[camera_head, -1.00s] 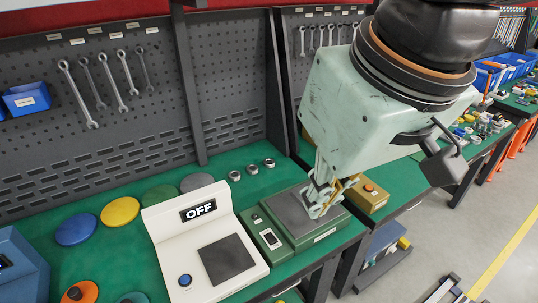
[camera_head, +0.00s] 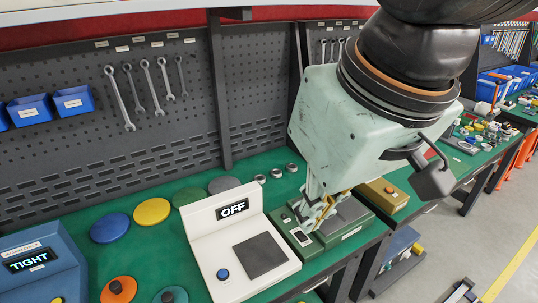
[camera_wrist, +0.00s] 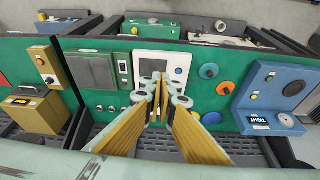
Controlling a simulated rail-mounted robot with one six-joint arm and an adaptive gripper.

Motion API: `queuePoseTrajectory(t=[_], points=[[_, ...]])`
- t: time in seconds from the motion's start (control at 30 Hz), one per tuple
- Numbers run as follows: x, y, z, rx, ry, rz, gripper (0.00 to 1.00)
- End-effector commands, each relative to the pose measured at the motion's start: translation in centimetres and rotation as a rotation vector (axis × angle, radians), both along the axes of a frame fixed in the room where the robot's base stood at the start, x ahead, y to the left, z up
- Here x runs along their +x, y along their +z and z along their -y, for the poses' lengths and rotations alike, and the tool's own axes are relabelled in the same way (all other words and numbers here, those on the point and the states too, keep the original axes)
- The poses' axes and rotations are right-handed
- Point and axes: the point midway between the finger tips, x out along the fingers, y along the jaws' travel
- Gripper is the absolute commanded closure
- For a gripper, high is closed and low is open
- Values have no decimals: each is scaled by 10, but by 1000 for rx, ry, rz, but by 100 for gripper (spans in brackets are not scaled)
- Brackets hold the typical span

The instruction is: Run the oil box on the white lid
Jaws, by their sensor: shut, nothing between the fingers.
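My gripper (camera_head: 314,216) is shut and empty, above the green box (camera_head: 345,236); its gold fingers and grey tips (camera_wrist: 160,90) fill the middle of the wrist view. The blue box (camera_head: 38,268) reads TIGHT; in the wrist view it stands at right (camera_wrist: 262,92), with a white disc (camera_wrist: 286,121) beside its display that looks like the white lid. A white box (camera_head: 232,250) reads OFF and has a dark pad and a blue button. A yellow box (camera_head: 386,196) stands right of the green box. No readable label shows which is the oil box.
Orange (camera_head: 119,289) and teal (camera_head: 171,296) knobbed discs lie in front. A tool panel with wrenches (camera_head: 121,98) stands behind.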

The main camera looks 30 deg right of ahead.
Motion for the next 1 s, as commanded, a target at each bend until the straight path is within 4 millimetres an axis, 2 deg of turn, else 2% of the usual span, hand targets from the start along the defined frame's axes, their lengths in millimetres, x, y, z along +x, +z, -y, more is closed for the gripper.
queuePoseTrajectory(t=[0.37, 0.57, 0.77, 1.0], points=[[2, 0, 0, 2, -3, -4, 100], [13, 3, -1, 21, -22, -10, 100], [38, 8, -2, 59, -66, -25, 100], [79, 14, 1, 124, -143, -45, 100]])
